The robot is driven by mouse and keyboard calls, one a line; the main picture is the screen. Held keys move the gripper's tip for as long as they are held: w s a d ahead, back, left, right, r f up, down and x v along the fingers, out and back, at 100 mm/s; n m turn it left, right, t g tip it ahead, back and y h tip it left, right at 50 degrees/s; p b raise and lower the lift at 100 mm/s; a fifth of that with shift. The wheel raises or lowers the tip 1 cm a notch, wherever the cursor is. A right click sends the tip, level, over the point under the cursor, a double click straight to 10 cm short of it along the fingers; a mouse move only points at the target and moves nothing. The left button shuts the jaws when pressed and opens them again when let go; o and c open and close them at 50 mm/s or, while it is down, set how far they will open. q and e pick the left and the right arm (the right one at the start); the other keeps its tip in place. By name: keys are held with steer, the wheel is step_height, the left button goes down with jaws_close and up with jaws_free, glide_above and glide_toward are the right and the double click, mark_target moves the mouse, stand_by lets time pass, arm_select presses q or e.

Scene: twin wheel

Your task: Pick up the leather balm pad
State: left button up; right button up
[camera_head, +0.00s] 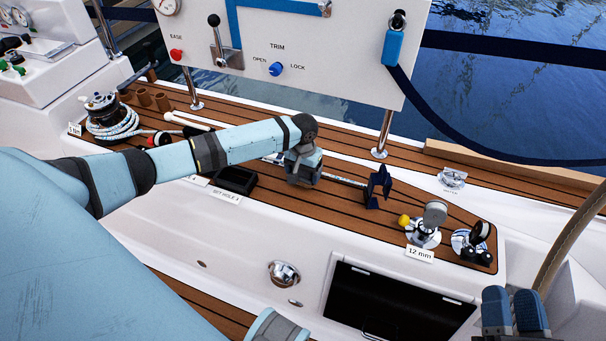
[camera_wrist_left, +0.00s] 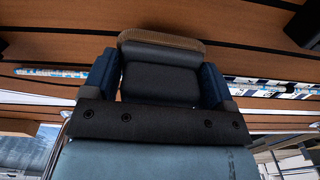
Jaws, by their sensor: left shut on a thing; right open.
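My left gripper (camera_head: 303,172) is over the teak deck strip, at the middle of the head view. In the left wrist view its two blue fingers (camera_wrist_left: 158,82) are shut on a dark pad with a tan brown edge (camera_wrist_left: 160,43), which looks like the leather balm pad. The pad sits between the fingers; in the head view the gripper and wrist hide it, so I cannot tell whether it touches the deck. My right gripper (camera_head: 515,312) is open and empty at the bottom right of the head view, its blue fingers pointing up.
A black open tray (camera_head: 236,180) stands left of the left gripper. A metal rod with a dark blue end piece (camera_head: 378,187) lies to its right. Several metal fittings (camera_head: 425,226) stand at the strip's right end. A white control panel (camera_head: 300,45) on posts rises behind.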

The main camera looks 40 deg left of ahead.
arm_select(q)
step_height(320, 180, up, 18)
steer(key=p, duration=0.5)
steer(key=shift+p, duration=0.3)
arm_select(e)
steer(key=s+d+f+g+h, duration=0.1)
steer(key=d+f+g+h, duration=0.3)
steer(key=f, duration=0.6)
steer(key=shift+s+d+f+g, duration=0.25)
steer(key=shift+s+f+g, duration=0.1)
steer(key=shift+g, duration=0.35)
arm_select(q)
steer(key=shift+f, duration=0.1)
steer(key=shift+o, duration=1.1)
steer(key=shift+c, duration=0.7)
